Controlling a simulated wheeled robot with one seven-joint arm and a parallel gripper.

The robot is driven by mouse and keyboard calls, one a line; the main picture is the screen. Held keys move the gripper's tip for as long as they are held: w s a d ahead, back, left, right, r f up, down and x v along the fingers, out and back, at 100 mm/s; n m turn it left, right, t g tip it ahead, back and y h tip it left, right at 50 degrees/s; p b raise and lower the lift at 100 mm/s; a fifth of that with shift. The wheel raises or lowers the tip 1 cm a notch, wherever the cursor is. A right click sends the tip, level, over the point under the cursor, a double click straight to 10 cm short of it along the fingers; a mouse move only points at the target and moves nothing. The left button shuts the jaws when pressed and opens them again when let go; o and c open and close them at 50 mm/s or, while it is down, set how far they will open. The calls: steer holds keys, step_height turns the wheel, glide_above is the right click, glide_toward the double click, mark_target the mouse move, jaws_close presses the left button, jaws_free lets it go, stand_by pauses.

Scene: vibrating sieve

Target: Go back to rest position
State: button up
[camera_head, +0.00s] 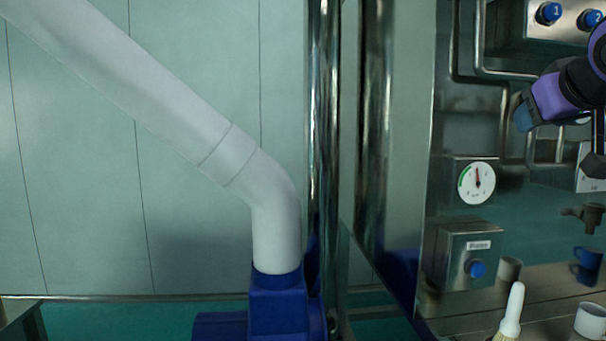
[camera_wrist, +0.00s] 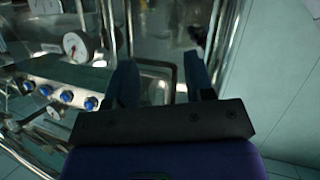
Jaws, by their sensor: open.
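In the wrist view, my gripper (camera_wrist: 160,66) is open, with its two dark blue fingers apart. Nothing is held between the fingers. Beyond them is a blurred steel-framed panel and a grey surface. In the head view, part of my purple and black arm shows at the upper right edge, in front of the steel equipment.
A steel panel holds a gauge (camera_head: 477,183) and a box with a blue button (camera_head: 476,268). A white-handled brush (camera_head: 511,312) and a white cup (camera_head: 591,320) stand at the lower right. A thick white pipe (camera_head: 275,225) fills the left side. The wrist view shows a blue-knobbed panel (camera_wrist: 60,95).

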steer(key=s+a+f+g+y, duration=0.2)
steer(key=s+a+f+g, duration=0.2)
steer(key=f, duration=0.6)
steer(key=s+a+f+g+y, duration=0.2)
steer(key=s+a+f, duration=0.3)
steer(key=s+f, duration=0.4)
step_height(320, 180, down, 2)
steer(key=shift+a+n+g, duration=0.4)
steer(key=shift+g, duration=0.5)
steer(key=shift+s, duration=0.1)
